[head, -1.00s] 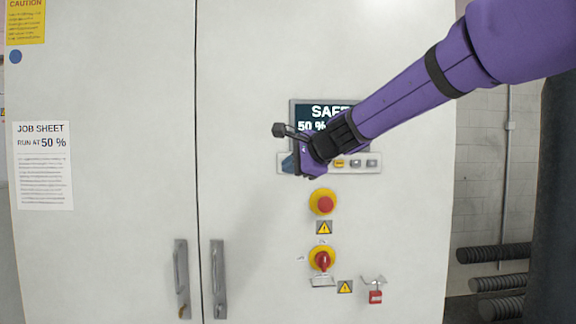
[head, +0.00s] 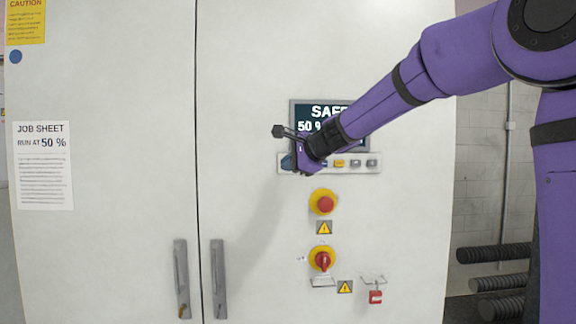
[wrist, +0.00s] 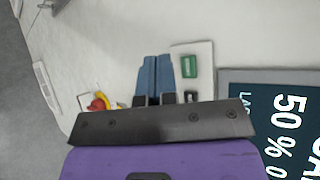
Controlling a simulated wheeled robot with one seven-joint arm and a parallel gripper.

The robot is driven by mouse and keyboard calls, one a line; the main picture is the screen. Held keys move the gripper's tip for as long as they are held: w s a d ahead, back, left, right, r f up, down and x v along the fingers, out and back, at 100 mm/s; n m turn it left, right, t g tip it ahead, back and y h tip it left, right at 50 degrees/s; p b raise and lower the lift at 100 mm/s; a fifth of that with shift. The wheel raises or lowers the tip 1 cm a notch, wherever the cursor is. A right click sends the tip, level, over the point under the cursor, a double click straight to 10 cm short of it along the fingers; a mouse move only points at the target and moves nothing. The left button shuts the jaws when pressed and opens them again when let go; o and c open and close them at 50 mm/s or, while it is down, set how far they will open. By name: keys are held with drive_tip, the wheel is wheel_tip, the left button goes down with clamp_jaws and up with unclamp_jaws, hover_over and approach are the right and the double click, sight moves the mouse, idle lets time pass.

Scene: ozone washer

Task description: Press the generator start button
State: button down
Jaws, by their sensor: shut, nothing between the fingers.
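The control strip (head: 377,168) under the screen holds a row of small buttons, with a yellow button (head: 339,163) and grey ones showing to the right of my gripper (head: 287,162). In the wrist view, a green button (wrist: 189,66) sits near one end of the strip; no label on it is readable, and in the head view my gripper hides it. My gripper, also in the wrist view (wrist: 154,60), is shut and empty. Its blue fingertips are close beside the strip, next to the green button. I cannot tell whether they touch the panel.
The screen (head: 299,104) reads "50 %", partly covered by my arm. Below the strip are a red emergency-stop button (head: 325,205), a red rotary switch (head: 321,260) and a red padlock (head: 375,297). Cabinet door handles (head: 218,280) stick out at lower left.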

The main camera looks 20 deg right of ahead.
drive_tip(key=shift+w+d, duration=0.2)
drive_tip(key=shift+w, duration=0.45)
drive_tip(key=shift+w+d, duration=0.15)
drive_tip(key=shift+w, duration=0.5)
drive_tip(key=shift+w, duration=0.15)
idle(1.1)
drive_tip(key=shift+w+d, duration=0.1)
drive_tip(key=shift+w, duration=0.1)
drive_tip(key=shift+w+d, duration=0.1)
drive_tip(key=shift+w, duration=0.25)
idle(0.8)
idle(0.4)
drive_tip(key=shift+s+a, duration=0.2)
drive_tip(key=shift+s, duration=0.55)
drive_tip(key=shift+s+a, duration=0.25)
drive_tip(key=shift+s, duration=0.55)
drive_tip(key=shift+s+a, duration=0.2)
drive_tip(key=shift+s, duration=0.6)
drive_tip(key=shift+s+a, duration=0.25)
drive_tip(key=shift+s, duration=0.55)
